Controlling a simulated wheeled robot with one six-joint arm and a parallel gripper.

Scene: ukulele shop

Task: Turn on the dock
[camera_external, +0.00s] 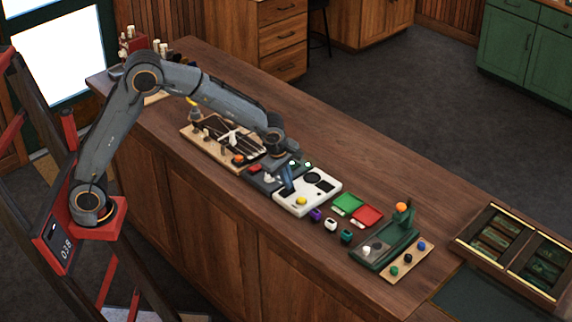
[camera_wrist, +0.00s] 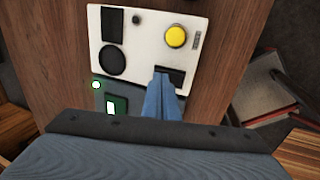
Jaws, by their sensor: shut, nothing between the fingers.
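A white dock-like panel (camera_external: 322,187) lies on the counter. In the wrist view the white panel (camera_wrist: 140,55) carries a yellow round button (camera_wrist: 176,36), a black disc (camera_wrist: 112,62), a small black knob and dark rectangles. My gripper (camera_external: 289,191) is over the panel's near left part, pointing down. In the wrist view its blue fingers (camera_wrist: 168,78) are together and empty, at a dark rectangle below the yellow button. The fingers partly hide that rectangle; I cannot tell whether they touch it. A round light (camera_wrist: 96,85) glows beside the panel.
A green tray (camera_external: 348,203) and a red tray (camera_external: 367,216) lie to the right, with small purple, white and teal items in front. A dark green stand (camera_external: 384,243) is further right. A board with a ukulele (camera_external: 222,140) lies left. The counter's far strip is clear.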

